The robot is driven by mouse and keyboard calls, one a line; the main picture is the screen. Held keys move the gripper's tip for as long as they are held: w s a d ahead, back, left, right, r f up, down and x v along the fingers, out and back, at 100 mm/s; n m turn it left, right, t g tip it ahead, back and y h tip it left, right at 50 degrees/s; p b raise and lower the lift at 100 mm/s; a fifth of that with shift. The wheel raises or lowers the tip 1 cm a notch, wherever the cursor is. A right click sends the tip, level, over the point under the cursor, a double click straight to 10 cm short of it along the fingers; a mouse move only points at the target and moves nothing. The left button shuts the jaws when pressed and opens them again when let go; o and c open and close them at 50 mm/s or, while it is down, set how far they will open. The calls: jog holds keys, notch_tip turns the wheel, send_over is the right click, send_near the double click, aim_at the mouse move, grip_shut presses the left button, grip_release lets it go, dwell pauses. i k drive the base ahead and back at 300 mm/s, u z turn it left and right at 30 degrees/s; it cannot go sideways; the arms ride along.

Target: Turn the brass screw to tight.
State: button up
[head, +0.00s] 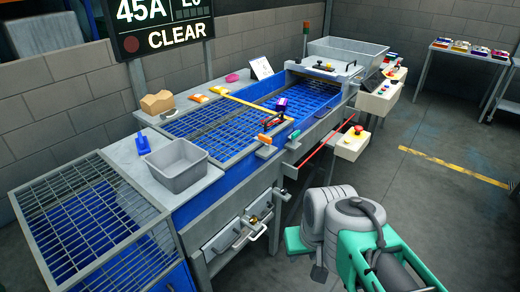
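A small brass-coloured fitting (254,219), which looks like the brass screw, sits on the front of the machine's lower grey panel. It is beside a pale bar handle (243,240). It is too small to tell its turn position or how tight it is. My arm (335,218) stands folded at the lower right, to the right of the panel and well apart from the fitting. I cannot make out my gripper's fingers; they seem hidden behind the arm's own links.
The machine has a blue grid belt (200,125) with packages on it. A grey bin (183,165) stands on its left ledge. A red rail (322,147) and a box with a red button (352,146) jut out at the front. Open floor (440,215) lies to the right.

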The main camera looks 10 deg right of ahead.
aim_at(252, 220)
jog(key=k, duration=0.5)
jog(key=u, duration=1.4)
jog(key=i, duration=0.95)
jog(key=z, duration=1.75)
